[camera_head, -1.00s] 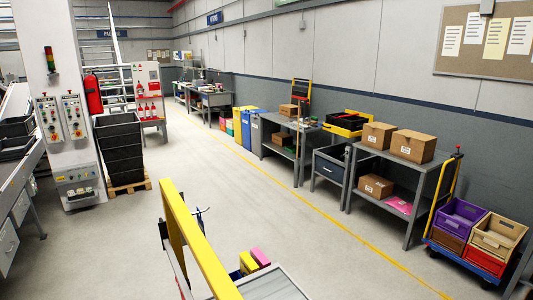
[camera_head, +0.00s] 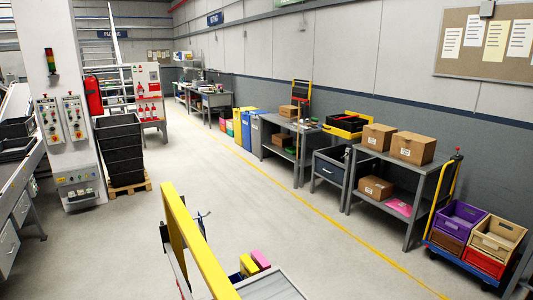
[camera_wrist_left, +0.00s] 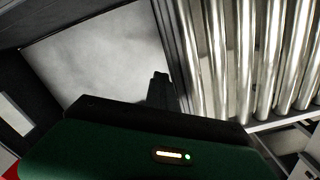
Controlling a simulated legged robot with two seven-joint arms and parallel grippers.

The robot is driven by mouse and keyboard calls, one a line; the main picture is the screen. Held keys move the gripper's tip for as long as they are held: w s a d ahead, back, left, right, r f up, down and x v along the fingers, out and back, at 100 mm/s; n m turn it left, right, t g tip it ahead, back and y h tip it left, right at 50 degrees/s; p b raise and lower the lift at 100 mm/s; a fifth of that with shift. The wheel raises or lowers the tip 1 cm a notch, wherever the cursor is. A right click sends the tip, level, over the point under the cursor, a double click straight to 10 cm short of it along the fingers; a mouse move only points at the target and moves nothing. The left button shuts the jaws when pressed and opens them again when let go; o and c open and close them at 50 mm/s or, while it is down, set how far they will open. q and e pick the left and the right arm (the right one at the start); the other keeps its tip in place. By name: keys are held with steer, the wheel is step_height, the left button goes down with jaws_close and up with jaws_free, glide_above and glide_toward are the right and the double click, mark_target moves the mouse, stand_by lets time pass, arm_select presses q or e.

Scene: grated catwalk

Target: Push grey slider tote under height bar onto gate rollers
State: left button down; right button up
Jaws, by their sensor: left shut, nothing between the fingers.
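A yellow bar (camera_head: 197,243), which looks like the height bar, slants across the bottom of the head view. The rollers (camera_wrist_left: 262,55) are bright metal cylinders side by side at the right of the left wrist view. A pale grey flat surface (camera_wrist_left: 100,58) with a dark edge lies left of them; I cannot tell whether it is part of the grey tote. My left gripper (camera_wrist_left: 160,78) is shut and empty, its dark fingertips by the strip between that surface and the rollers. Contact cannot be judged. My right gripper is in neither view.
A grey surface with a pale rim (camera_head: 272,287) shows at the bottom edge, beside yellow and pink blocks (camera_head: 260,258). Workbenches with cardboard boxes (camera_head: 413,148) line the right wall. Black stacked crates (camera_head: 120,150) stand on a pallet at left. The floor between is clear.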

arm_select(q)
steer(key=s+a+p, duration=0.1)
steer(key=s+a, duration=0.5)
steer(key=a, duration=0.5)
steer(key=shift+s+p, duration=0.35)
stand_by(1.2)
steer(key=shift+r, duration=0.1)
step_height(320, 180, up, 8)
steer(key=p, duration=0.6)
